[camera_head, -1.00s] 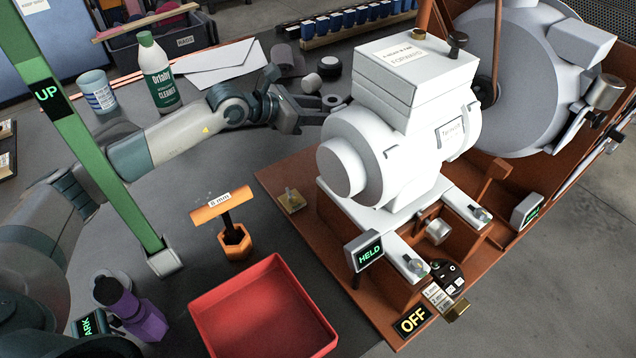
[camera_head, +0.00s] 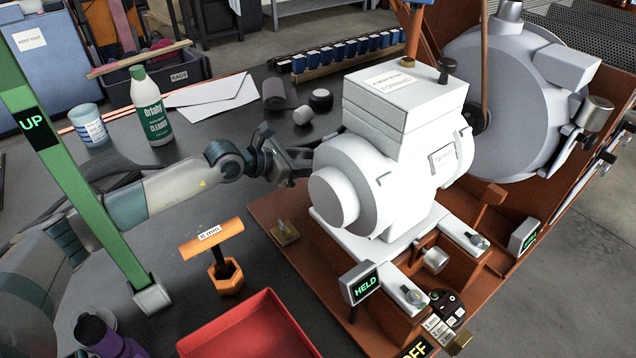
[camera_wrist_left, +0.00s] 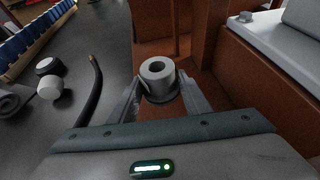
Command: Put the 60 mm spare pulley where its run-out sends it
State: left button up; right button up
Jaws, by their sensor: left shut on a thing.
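My left gripper (camera_wrist_left: 158,95) is shut on a grey ring-shaped pulley (camera_wrist_left: 157,70) with a round bore, held upright between the fingers. I cannot read its size. In the head view the same gripper (camera_head: 303,163) is just left of the white motor (camera_head: 390,170), and the pulley is hidden there. A small white cylinder (camera_head: 303,115) and a black-and-white disc (camera_head: 320,99) lie on the dark table behind it. They also show at the left of the wrist view. My right gripper is not in view.
A brown base (camera_head: 285,205) carries the motor. A green post (camera_head: 75,170) marked UP crosses my left arm. An orange T-handled tool (camera_head: 222,260) and a red tray (camera_head: 250,330) stand in front. A white bottle (camera_head: 150,108) and cup (camera_head: 88,124) stand behind.

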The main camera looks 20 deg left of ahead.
pick_arm(q)
jog(key=shift+f, duration=0.9)
jog(key=shift+f+b, duration=0.3)
jog(key=shift+f, duration=1.6)
jog(key=shift+f, duration=0.2)
jog(key=o, duration=1.5)
jog(key=shift+r, duration=0.1)
jog(key=shift+r, duration=0.15)
jog(key=v, duration=1.2)
